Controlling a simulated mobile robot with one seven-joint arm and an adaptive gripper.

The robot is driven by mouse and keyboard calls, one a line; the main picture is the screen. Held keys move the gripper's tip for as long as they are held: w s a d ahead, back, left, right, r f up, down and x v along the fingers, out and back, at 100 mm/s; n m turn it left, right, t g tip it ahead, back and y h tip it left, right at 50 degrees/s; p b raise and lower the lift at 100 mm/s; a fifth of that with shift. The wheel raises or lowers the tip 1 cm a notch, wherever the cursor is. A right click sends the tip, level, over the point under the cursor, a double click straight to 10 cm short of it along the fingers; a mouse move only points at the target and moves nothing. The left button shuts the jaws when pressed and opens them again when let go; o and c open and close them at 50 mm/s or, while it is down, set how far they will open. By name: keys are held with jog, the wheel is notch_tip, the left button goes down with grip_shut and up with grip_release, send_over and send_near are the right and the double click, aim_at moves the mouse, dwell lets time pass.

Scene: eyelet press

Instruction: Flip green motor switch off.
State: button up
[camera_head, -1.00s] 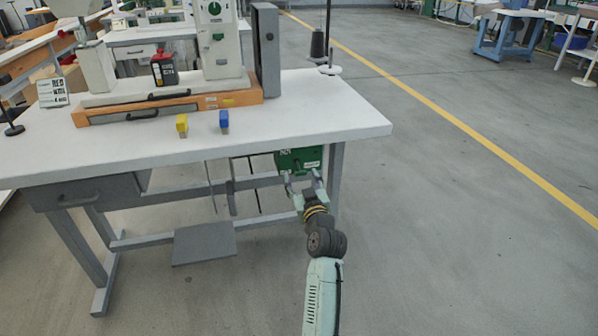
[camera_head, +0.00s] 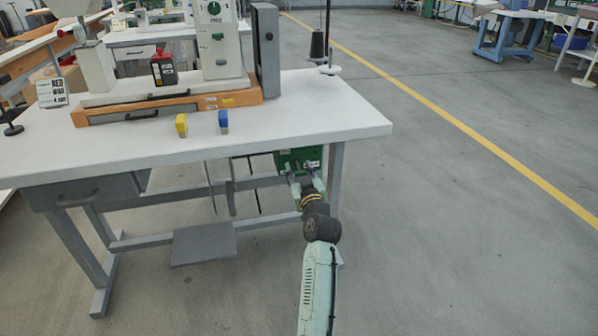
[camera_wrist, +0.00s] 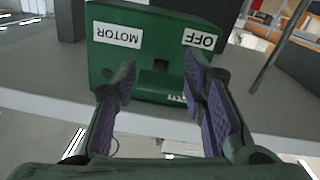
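The green motor switch box (camera_head: 287,160) is mounted under the right end of the white table. In the wrist view the box (camera_wrist: 150,50) appears upside down, with white labels "MOTOR" and "OFF" and a partly hidden label at its lower edge. My gripper (camera_wrist: 161,72) is open, with purple-padded fingers spread in front of the box face. In the head view my gripper (camera_head: 306,180) is at the box; contact cannot be told.
The white table (camera_head: 300,105) overhangs the box, and a grey table leg (camera_head: 336,180) stands just right of it. A press (camera_head: 220,50) and yellow (camera_head: 181,123) and blue (camera_head: 223,119) pieces are on top.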

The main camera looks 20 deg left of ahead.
jog(key=shift+s+a+f, duration=0.1)
jog(key=shift+a, duration=0.15)
jog(key=c, duration=0.5)
jog(key=shift+f+b, duration=0.15)
jog(key=shift+b, duration=0.2)
